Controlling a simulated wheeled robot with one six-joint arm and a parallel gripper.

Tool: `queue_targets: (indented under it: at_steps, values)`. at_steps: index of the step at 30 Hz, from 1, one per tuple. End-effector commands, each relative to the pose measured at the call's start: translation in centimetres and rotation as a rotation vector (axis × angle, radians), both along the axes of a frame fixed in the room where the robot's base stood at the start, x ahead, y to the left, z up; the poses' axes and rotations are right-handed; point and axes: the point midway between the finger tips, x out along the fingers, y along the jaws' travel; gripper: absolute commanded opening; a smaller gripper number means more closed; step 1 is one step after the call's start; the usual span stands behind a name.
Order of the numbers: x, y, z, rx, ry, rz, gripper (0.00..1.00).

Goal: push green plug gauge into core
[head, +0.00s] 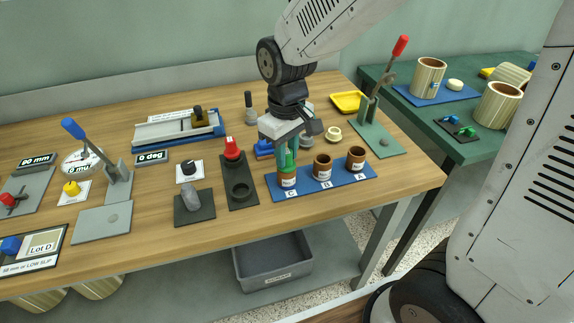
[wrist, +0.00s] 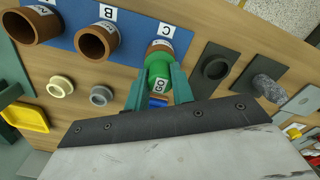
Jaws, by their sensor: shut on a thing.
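My gripper (head: 287,150) is shut on the green plug gauge (wrist: 158,72), which is labelled GO in the wrist view. It holds the gauge upright at the brown core marked C (head: 288,180), on the left of the blue mat (head: 327,187). The gauge's lower end meets the top of core C; how deep it sits inside is hidden. Cores B (head: 322,167) and A (head: 355,158) stand open to the right on the same mat.
A dark stand with a red-topped plug (head: 232,150) and an empty ring (head: 240,190) stands left of the mat. A grey lever press (head: 375,120) is at right. Small cream (head: 333,134) and grey rings lie behind the cores. A yellow tray (head: 347,101) is farther back.

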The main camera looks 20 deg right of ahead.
Motion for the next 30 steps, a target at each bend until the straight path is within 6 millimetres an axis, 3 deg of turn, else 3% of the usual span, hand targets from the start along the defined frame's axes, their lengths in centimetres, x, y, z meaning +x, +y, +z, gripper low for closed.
queue_targets:
  at_steps: [16,17,19,30]
  values:
    - [-0.01,0.0,-0.13,0.0,0.0,0.0,0.02]
    - [-0.01,0.0,-0.13,0.0,0.0,0.0,0.29]
    - [-0.01,0.0,-0.12,0.0,0.0,0.0,0.49]
    - [0.07,0.02,0.51,0.0,-0.002,0.0,0.49]
